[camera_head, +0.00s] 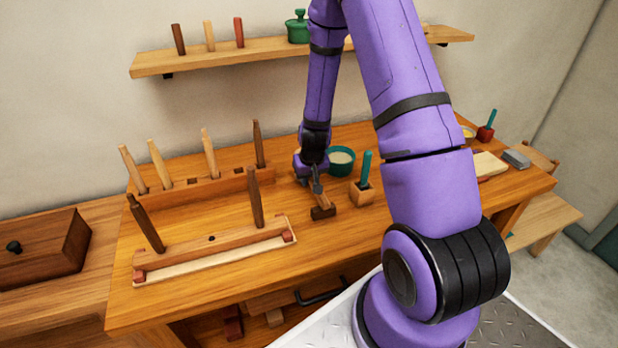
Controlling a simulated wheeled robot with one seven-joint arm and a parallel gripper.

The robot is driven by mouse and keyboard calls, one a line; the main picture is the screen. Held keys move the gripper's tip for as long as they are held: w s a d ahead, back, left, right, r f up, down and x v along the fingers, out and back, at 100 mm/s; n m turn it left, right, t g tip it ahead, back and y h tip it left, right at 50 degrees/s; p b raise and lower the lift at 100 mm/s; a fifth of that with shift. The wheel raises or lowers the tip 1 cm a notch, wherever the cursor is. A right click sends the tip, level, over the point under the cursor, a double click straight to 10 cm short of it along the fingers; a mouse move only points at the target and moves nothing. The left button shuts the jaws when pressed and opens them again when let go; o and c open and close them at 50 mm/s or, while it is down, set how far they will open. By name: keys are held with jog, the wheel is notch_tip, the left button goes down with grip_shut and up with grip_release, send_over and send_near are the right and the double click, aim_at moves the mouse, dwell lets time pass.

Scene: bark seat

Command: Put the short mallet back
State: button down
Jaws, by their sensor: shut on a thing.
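My gripper (317,188) is low over the middle of the workbench, its fingers small and partly hidden by its own body. It is shut on the short mallet, at its light wooden handle. The mallet's dark head (323,212) points toward the front of the bench; I cannot tell whether it touches the top. To the left is a front wooden rack (190,250) with two dark handles standing in it and an empty hole (212,238) between them. Behind it, a rear rack (218,187) holds several lighter and brown handles, with empty holes between some of them.
A wooden block with a teal-handled tool (366,172) stands close right of my gripper. A green bowl (341,161) is just behind. A wall shelf (220,56) carries pegs and a green pot. A dark wooden box (45,250) sits at the left.

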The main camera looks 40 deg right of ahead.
jog(key=shift+f, duration=0.25)
jog(key=c, duration=0.9)
grip_release()
jog(key=shift+o, duration=0.2)
jog(key=shift+r, duration=0.1)
jog(key=v, duration=1)
jog(key=shift+s+r, duration=0.1)
jog(key=shift+r, duration=0.2)
